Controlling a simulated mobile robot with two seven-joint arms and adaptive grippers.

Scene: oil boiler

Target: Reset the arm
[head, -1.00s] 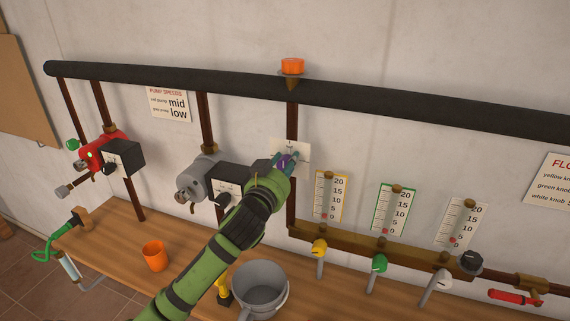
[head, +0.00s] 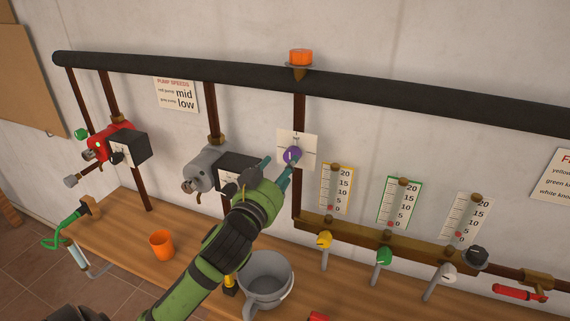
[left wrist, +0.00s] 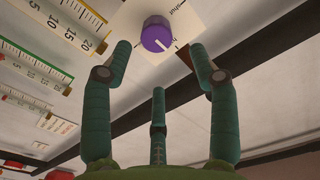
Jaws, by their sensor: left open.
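My green left arm reaches up from the bottom of the head view. Its gripper (head: 279,168) is open and empty, with its teal fingers just short of a purple knob (head: 292,155) on a white wall plate (head: 311,146). In the left wrist view the fingers (left wrist: 165,65) are spread wide. The purple knob (left wrist: 157,35) shows beyond the fingertips, apart from them, with a white pointer line on its face. The plate's lettering is only partly visible. My right gripper is not in view.
A grey pump (head: 202,170) and red pump (head: 108,145) stand left of the arm. Gauges and yellow (head: 324,240), green (head: 384,257) and white (head: 447,272) knobs are to the right. An orange cup (head: 161,244) and grey bucket (head: 267,278) stand on the wooden bench.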

